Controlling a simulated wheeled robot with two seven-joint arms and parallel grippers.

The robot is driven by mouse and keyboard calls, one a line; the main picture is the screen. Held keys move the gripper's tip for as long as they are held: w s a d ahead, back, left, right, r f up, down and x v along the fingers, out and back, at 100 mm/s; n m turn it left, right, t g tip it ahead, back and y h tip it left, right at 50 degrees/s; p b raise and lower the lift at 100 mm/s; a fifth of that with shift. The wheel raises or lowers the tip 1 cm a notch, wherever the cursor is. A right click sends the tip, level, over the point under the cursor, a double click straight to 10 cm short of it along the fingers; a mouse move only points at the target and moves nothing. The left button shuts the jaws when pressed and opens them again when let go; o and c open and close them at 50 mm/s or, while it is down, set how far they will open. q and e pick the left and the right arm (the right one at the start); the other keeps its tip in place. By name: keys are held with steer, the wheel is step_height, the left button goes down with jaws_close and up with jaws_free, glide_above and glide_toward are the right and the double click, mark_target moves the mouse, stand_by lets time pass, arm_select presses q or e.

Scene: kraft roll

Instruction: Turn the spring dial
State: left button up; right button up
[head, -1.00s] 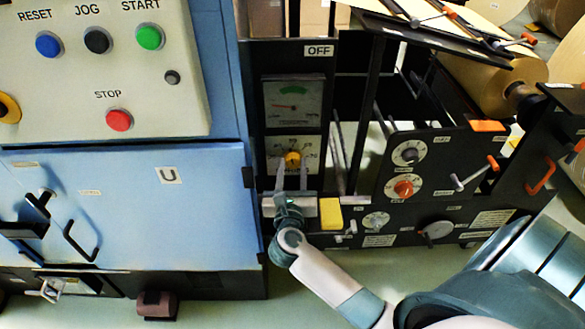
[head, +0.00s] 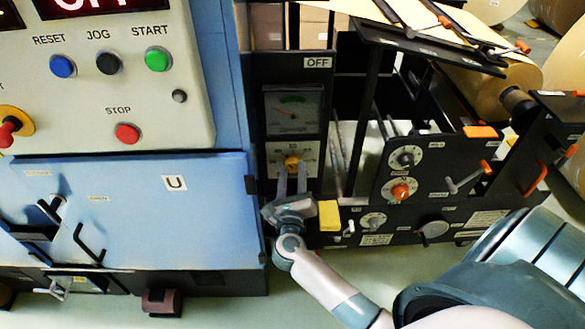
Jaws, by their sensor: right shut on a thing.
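A dial with a yellow-orange knob (head: 291,162) sits on a light scale plate below a gauge (head: 293,108) on the black upright panel. My right gripper (head: 292,168) comes up from below, with its two fingers on either side of this knob, shut on it. The gripper's body is tilted. Another dial with an orange-red knob (head: 399,191) is on the black side plate to the right, with a grey-knobbed dial (head: 405,158) above it. The small labels are too blurred to read, so I cannot tell which one names the spring dial. My left gripper is out of view.
A blue cabinet (head: 130,220) with a button panel (head: 100,85) stands to the left. A yellow block (head: 329,215) is close to the right of my gripper. Levers with orange grips and large kraft rolls (head: 490,90) are at the right.

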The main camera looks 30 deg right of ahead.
arm_select(q)
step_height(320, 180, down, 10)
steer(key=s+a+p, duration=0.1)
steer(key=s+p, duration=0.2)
steer(key=p, duration=0.1)
arm_select(e)
steer(key=n, duration=0.4)
steer(key=shift+r+n, duration=0.2)
steer(key=shift+n, duration=0.5)
steer(key=n+t+p, duration=0.1)
steer(key=n+p, duration=0.2)
steer(key=shift+d+y, duration=0.1)
steer(key=shift+y, duration=0.2)
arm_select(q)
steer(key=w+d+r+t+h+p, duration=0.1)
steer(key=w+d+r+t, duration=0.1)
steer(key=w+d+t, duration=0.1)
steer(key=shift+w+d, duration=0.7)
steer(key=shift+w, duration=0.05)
arm_select(e)
steer(key=shift+f+n, duration=0.15)
steer(key=shift+n, duration=1.35)
steer(key=o, duration=1.1)
steer(key=shift+c, duration=0.2)
steer(key=shift+s+f, duration=0.1)
